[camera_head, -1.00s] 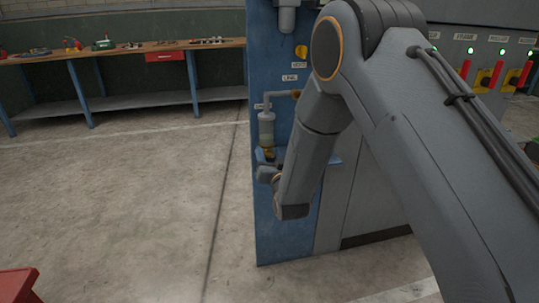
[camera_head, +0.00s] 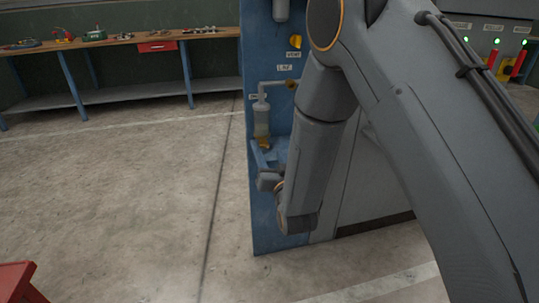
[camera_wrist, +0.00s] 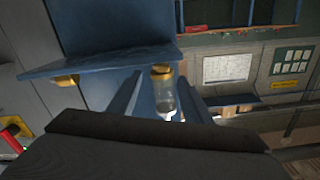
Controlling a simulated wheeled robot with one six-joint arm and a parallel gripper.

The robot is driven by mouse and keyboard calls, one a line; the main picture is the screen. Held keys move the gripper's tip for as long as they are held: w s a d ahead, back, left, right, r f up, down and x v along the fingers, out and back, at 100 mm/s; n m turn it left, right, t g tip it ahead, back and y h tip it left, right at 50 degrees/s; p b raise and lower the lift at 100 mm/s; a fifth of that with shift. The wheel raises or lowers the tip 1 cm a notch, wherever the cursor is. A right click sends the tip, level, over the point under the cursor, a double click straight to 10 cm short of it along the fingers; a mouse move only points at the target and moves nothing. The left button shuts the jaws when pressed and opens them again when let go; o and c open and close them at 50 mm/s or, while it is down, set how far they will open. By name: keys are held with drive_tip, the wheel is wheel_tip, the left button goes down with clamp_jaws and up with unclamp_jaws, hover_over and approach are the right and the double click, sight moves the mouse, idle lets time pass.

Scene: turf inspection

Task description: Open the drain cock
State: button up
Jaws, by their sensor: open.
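The drain cock is a small yellow-brass fitting (camera_head: 264,143) under a clear bowl (camera_head: 261,120) on the blue panel (camera_head: 265,215). In the wrist view, which is upside down, the brass cock (camera_wrist: 162,71) shows above the clear bowl (camera_wrist: 165,97). My gripper (camera_wrist: 158,82) is open, with one dark finger on each side of the bowl and cock in that view. I cannot tell how far the fingertips are from the cock or whether they touch it. In the head view my wrist hides most of the gripper.
A blue shelf (camera_wrist: 105,62) juts out close to the cock. Another yellow fitting (camera_wrist: 66,80) shows beside it. A yellow knob (camera_head: 295,41) is higher on the panel. A workbench (camera_head: 110,45) stands at the back left. Open floor (camera_head: 120,190) lies to the left.

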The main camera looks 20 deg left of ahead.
sight(264, 145)
drive_tip(key=shift+c, duration=1.3)
drive_tip(key=shift+g, duration=0.7)
drive_tip(key=r+p, duration=0.1)
drive_tip(key=d+r+p, duration=0.1)
drive_tip(key=r, duration=0.1)
drive_tip(key=d+r+p, duration=0.1)
drive_tip(key=r, duration=0.1)
drive_tip(key=shift+s+d+p, duration=0.2)
drive_tip(key=shift+s+p, duration=0.15)
clamp_jaws()
wheel_tip(264, 145, up, 3)
drive_tip(key=s+d+g+p, duration=0.1)
drive_tip(key=s+d+p, duration=0.1)
drive_tip(key=d+p, duration=0.1)
drive_tip(key=shift+n+g, duration=0.3)
drive_tip(key=shift+n, duration=0.1)
drive_tip(key=x, duration=1)
drive_tip(key=shift+w+d, duration=0.1)
drive_tip(key=shift+d, duration=0.05)
drive_tip(key=shift+a+f, duration=0.15)
drive_tip(key=shift+f, duration=0.4)
drive_tip(key=shift+a+f, duration=0.2)
drive_tip(key=shift+f, duration=0.4)
drive_tip(key=shift+a+f, duration=0.2)
drive_tip(key=shift+f, duration=0.6)
drive_tip(key=shift+s+a, duration=0.1)
drive_tip(key=shift+s, duration=0.1)
